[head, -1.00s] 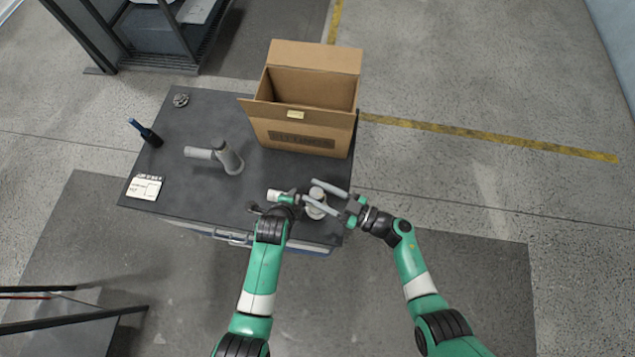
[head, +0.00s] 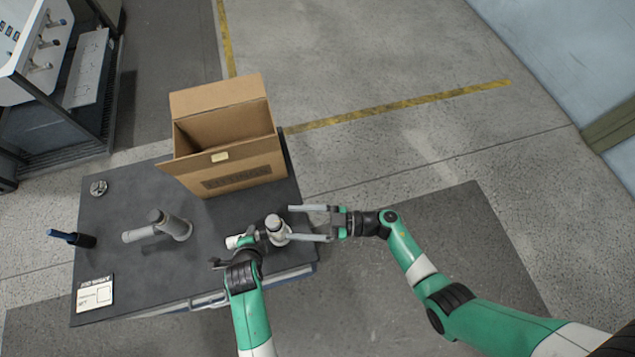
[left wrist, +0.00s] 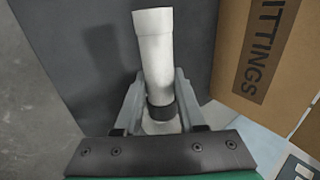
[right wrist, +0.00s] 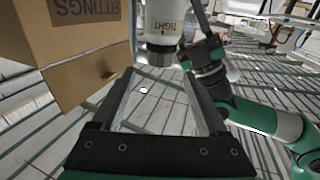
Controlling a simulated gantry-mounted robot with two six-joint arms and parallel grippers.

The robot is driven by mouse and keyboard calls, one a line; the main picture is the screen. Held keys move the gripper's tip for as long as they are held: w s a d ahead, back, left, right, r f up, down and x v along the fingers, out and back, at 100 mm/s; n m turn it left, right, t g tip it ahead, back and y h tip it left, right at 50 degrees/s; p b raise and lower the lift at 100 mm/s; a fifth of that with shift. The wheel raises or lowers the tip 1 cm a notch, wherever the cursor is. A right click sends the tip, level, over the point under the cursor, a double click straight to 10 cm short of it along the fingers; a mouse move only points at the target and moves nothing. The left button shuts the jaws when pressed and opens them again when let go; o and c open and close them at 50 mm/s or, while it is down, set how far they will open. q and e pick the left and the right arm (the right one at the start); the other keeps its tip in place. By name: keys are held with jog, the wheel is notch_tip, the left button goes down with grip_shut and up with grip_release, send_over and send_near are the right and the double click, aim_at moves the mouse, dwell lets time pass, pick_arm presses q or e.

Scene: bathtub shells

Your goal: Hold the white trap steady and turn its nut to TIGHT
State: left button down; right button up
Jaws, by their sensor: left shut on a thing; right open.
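The white trap (head: 277,229) stands near the table's front right, its white pipe end (head: 238,241) pointing left. My left gripper (head: 256,238) is shut on it; the left wrist view shows the white pipe (left wrist: 154,50) between the fingers, with a dark ring (left wrist: 161,111) low down. My right gripper (head: 291,222) is open, its two fingers spread just right of the trap's upper part. The nut's mark is not readable.
An open cardboard box (head: 232,165) stands on the dark table (head: 130,270) behind the trap. A grey pipe fitting (head: 160,228), a dark bottle (head: 72,238), a printed card (head: 94,294) and a small round part (head: 98,187) lie left.

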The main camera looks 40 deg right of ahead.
jog(key=v, duration=0.5)
jog(key=shift+s+d, duration=0.2)
jog(key=shift+d, duration=0.05)
pick_arm(q)
jog(key=shift+c, duration=2.1)
grip_release()
pick_arm(e)
jog(key=shift+w, duration=0.1)
